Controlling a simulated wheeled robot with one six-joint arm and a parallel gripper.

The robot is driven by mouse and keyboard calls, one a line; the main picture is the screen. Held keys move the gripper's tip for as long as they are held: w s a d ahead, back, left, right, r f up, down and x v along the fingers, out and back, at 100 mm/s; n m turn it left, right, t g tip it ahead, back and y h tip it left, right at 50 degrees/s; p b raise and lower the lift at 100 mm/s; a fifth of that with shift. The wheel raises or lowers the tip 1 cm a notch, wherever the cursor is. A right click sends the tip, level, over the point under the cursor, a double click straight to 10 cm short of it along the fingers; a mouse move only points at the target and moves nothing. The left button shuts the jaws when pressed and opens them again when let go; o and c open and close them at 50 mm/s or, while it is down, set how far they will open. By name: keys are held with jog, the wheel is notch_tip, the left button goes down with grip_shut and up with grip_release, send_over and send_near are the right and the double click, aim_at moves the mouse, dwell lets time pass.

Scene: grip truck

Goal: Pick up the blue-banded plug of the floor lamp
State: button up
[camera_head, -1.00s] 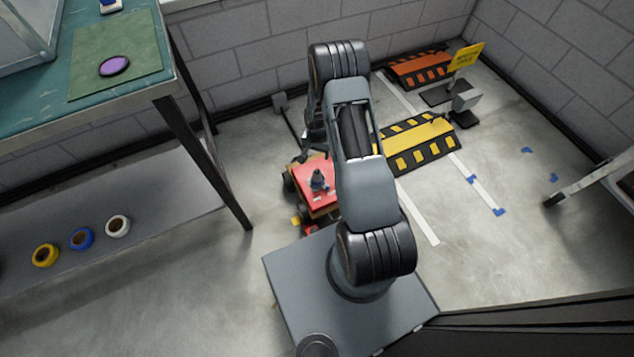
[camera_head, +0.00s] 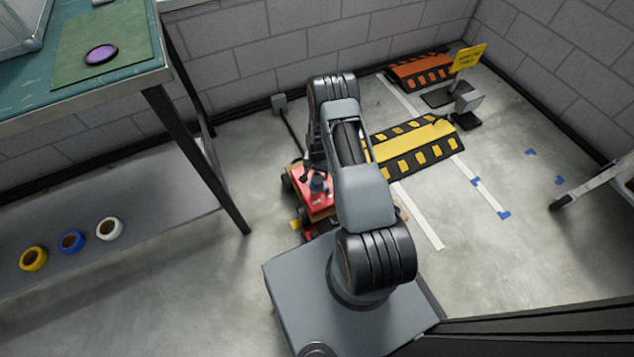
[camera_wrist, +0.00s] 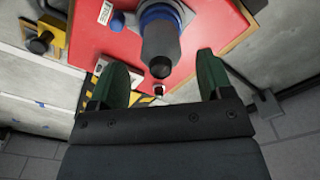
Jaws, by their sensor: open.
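The plug (camera_wrist: 161,45), dark grey with a blue band, stands on the red top (camera_wrist: 100,38) of a small wheeled truck in the wrist view. In the head view the plug (camera_head: 317,183) shows small on the truck's red top (camera_head: 308,200). My gripper (camera_wrist: 163,66) is open, its two green fingers apart. The plug's near end shows in the gap between the fingertips in the picture; I cannot tell how far off it is. In the head view my arm partly hides the truck and gripper.
A yellow-and-black ramp (camera_head: 415,148) lies right of the truck, with an orange one (camera_head: 420,70) behind. A workbench (camera_head: 110,85) stands left, its lower shelf (camera_head: 150,215) holding tape rolls. A cable runs from a wall box (camera_head: 279,103).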

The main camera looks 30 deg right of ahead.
notch_tip(320, 180, down, 4)
jog(key=shift+f+b, duration=0.15)
jog(key=shift+b, duration=0.75)
jog(key=c, duration=1.1)
jog(key=shift+r, duration=0.2)
jog(key=shift+r+p, duration=0.6)
jog(key=shift+r, duration=0.05)
notch_tip(320, 180, up, 3)
jog(key=shift+s+f+p, duration=0.15)
jog(key=shift+f+p, duration=0.05)
jog(key=shift+p, duration=0.6)
jog(key=s+r+p, duration=0.6)
jog(key=s+r, duration=0.3)
jog(key=s, duration=0.4)
jog(key=shift+s+a+r+p, duration=0.1)
jog(key=shift+s+r+p, duration=0.1)
jog(key=shift+r+p, duration=1.3)
jog(key=shift+s+a+r+p, duration=0.15)
jog(key=shift+r+p, duration=0.85)
jog(key=shift+r, duration=0.95)
